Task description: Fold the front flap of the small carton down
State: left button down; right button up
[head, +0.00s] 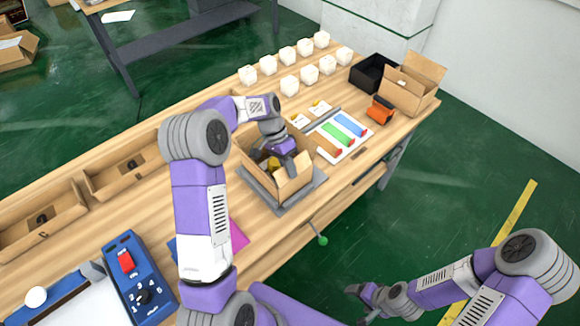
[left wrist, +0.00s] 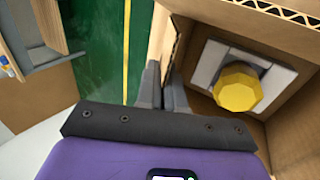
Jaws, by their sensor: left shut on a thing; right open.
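The small open carton (head: 258,186) stands on a grey plate (head: 283,203) near the table's front edge. A front flap (head: 294,186) stands up at its front side. My left gripper (head: 287,157) is over the carton. In the left wrist view its fingers (left wrist: 167,90) are shut on a cardboard panel (left wrist: 163,38), which appears to be the front flap. My right gripper (head: 372,298) is open and empty, off the table's front side.
Several white boxes (head: 289,85) stand at the back. A white card with coloured strips (head: 340,131), an orange item (head: 380,110), a black box (head: 372,73) and an open carton (head: 409,88) lie to the right. A blue control box (head: 138,280) is at the front left.

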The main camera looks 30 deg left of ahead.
pick_arm(q)
jog(key=shift+w+a+h+p, duration=0.2)
jog(key=shift+h+p, duration=0.25)
jog(key=shift+h, duration=0.25)
jog(key=shift+w+a+f+g+h, duration=0.1)
jog(key=shift+a+f+g+h, duration=0.15)
jog(key=shift+g+h, duration=0.45)
jog(key=shift+a+f+g+h, duration=0.15)
jog(key=shift+f+g+h, duration=0.2)
jog(key=shift+h, duration=0.75)
jog(key=c, duration=1.3)
grip_release()
jog(key=shift+c, duration=0.2)
jog(key=shift+v, duration=3.8)
